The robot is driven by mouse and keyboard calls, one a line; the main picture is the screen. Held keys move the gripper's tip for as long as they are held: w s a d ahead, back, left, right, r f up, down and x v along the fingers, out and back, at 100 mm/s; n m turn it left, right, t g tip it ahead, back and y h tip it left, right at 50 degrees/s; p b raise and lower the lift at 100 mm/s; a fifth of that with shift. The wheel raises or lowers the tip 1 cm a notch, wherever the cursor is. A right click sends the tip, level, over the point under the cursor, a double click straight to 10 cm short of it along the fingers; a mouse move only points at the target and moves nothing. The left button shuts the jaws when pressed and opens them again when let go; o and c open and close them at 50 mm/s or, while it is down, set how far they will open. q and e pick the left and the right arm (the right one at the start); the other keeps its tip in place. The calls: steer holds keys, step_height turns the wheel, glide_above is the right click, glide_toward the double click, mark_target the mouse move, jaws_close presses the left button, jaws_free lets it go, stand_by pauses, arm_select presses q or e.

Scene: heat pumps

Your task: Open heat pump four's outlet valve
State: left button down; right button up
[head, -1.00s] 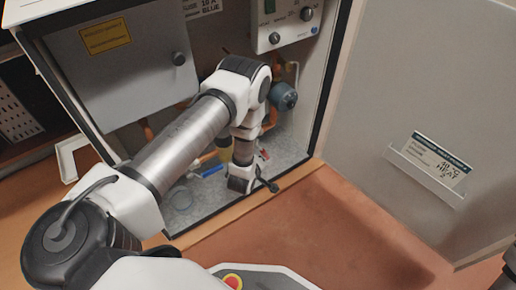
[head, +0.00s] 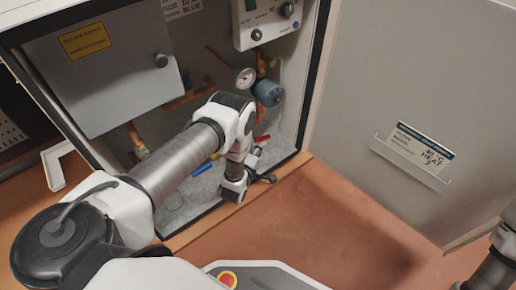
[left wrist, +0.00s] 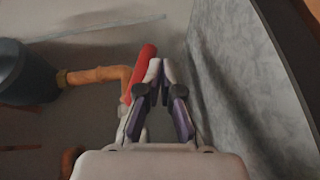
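A valve with a red lever handle (head: 262,138) sits low inside the open cabinet, below a blue round pump (head: 268,92). In the left wrist view the red handle (left wrist: 143,72) stands at the end of an orange pipe (left wrist: 98,75), beside the left finger. My left gripper (left wrist: 161,72) has its fingertips drawn together, with nothing visible between them. The red handle is outside the fingers; I cannot tell whether they touch. My right gripper is out of view. No label reading heat pump four is legible.
A blue handle (head: 203,168) lies lower left inside the cabinet, and a gauge (head: 245,78) is above. A grey box (head: 105,70) and a white control unit (head: 266,22) hang at the top. The open door (head: 400,90) bounds the right. The brown floor in front is clear.

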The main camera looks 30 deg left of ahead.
arm_select(q)
steer(key=shift+w+d+r+p, duration=0.1)
steer(key=shift+w+r+p, duration=0.3)
steer(key=shift+r, duration=0.3)
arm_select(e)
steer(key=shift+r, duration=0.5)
arm_select(q)
steer(key=shift+w+r, duration=0.1)
steer(key=shift+w, duration=0.05)
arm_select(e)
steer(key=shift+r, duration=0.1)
